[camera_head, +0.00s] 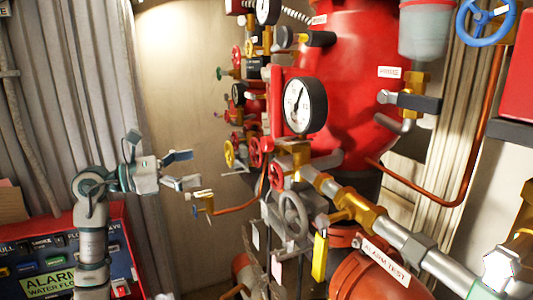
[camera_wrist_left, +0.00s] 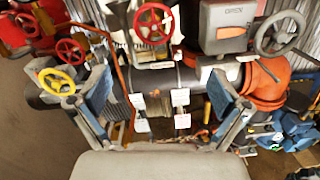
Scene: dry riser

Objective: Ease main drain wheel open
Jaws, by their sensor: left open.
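My left gripper (camera_head: 190,170) is open and empty, left of the valve cluster, with its fingers pointing right towards it. In the left wrist view its two blue-grey fingers (camera_wrist_left: 160,88) stand wide apart. Several handwheels are in view: a grey wheel (camera_head: 293,215), red wheels (camera_head: 278,176) and a yellow wheel (camera_head: 229,154). The left wrist view shows a red wheel (camera_wrist_left: 153,23) at top centre, a yellow wheel (camera_wrist_left: 57,81) near the left finger and a grey wheel (camera_wrist_left: 280,34) at top right. I cannot read which is the main drain. The gripper touches no wheel.
A large red vessel (camera_head: 350,80) with a gauge (camera_head: 304,105) stands behind the valves. A thin copper pipe (camera_head: 235,210) with a yellow-brass end lies just right of the gripper. A pipe labelled alarm test (camera_head: 385,262) runs lower right. An alarm panel (camera_head: 55,262) is lower left.

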